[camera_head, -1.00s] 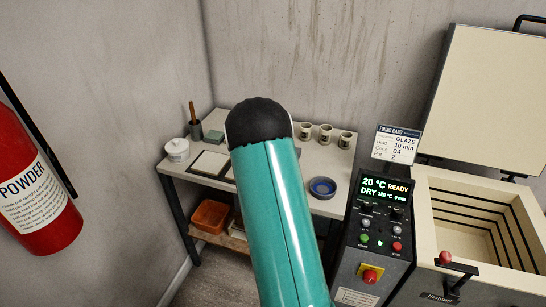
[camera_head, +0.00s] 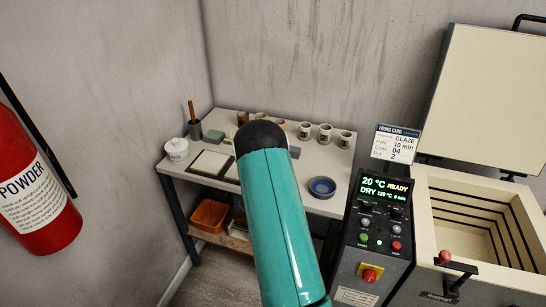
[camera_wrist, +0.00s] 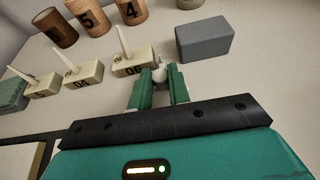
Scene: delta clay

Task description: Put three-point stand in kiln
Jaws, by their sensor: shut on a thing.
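The kiln (camera_head: 424,205) stands at the right in the head view with its lid (camera_head: 490,95) raised and its chamber open. My gripper (camera_wrist: 159,88) shows in the wrist view, its green fingers closed around a small pale, pointed piece (camera_wrist: 160,72), which looks like the three-point stand. Its lower part is hidden between the fingers, so its full shape cannot be told. The gripper is over the table, close beside the cone block marked 06 (camera_wrist: 134,68). In the head view my own arm hides the gripper and the piece.
Cone blocks marked 04 (camera_wrist: 84,77) and 6 (camera_wrist: 42,86), a grey block (camera_wrist: 205,40) and numbered brown cups (camera_wrist: 92,16) stand close by. A blue bowl (camera_head: 322,187) sits at the table's right. The kiln controller (camera_head: 380,220) stands between table and kiln.

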